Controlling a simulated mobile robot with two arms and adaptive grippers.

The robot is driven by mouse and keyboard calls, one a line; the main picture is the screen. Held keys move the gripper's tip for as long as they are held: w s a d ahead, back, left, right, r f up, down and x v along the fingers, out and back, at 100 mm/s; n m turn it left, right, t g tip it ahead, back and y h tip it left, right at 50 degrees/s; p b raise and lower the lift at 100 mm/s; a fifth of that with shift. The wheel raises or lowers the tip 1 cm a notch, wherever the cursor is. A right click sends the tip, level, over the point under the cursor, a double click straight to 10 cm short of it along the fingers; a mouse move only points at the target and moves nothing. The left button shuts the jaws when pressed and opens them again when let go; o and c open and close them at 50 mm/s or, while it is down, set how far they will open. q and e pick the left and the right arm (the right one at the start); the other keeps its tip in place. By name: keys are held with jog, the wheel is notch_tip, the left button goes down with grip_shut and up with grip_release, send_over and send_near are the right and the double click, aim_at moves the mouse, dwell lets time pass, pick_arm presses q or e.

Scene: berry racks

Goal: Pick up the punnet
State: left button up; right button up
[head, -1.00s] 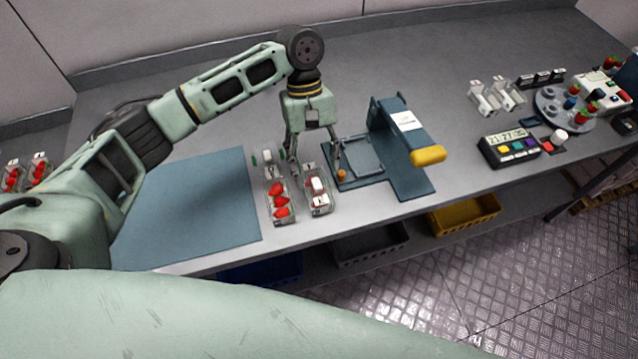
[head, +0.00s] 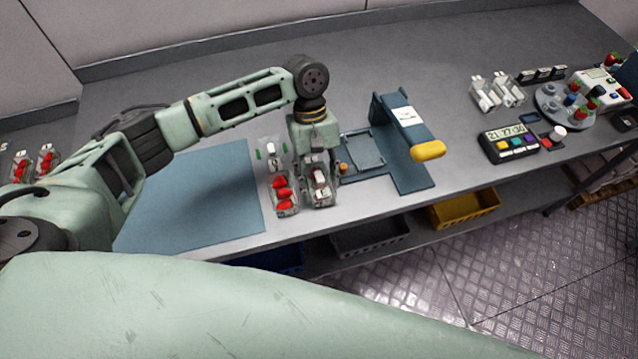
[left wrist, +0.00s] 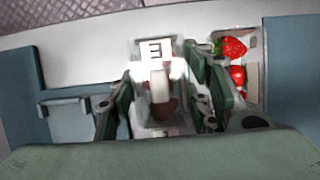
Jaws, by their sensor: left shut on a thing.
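A clear punnet (head: 321,199) with a white label stands near the table's front edge. My left gripper (head: 320,180) comes down on it from above, its fingers shut on the punnet's two sides. In the left wrist view, the punnet (left wrist: 157,118) sits between the green-padded fingers (left wrist: 158,108), its white label facing up. I cannot tell whether it is lifted off the table. A second punnet, with red strawberries (head: 282,190), stands just left of it and also shows at the right in the left wrist view (left wrist: 238,75). My right gripper is not in view.
A blue mat (head: 190,200) lies to the left. A blue stand with a yellow-ended arm (head: 412,125) is close on the right. A small clear container (head: 270,155) stands behind the strawberries. A timer (head: 510,143) and a round berry holder (head: 565,103) are further right.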

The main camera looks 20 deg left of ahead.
pick_arm(q)
jog(key=shift+c, duration=1.3)
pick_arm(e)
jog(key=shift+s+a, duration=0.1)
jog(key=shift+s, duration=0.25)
pick_arm(q)
jog(key=shift+r, duration=0.15)
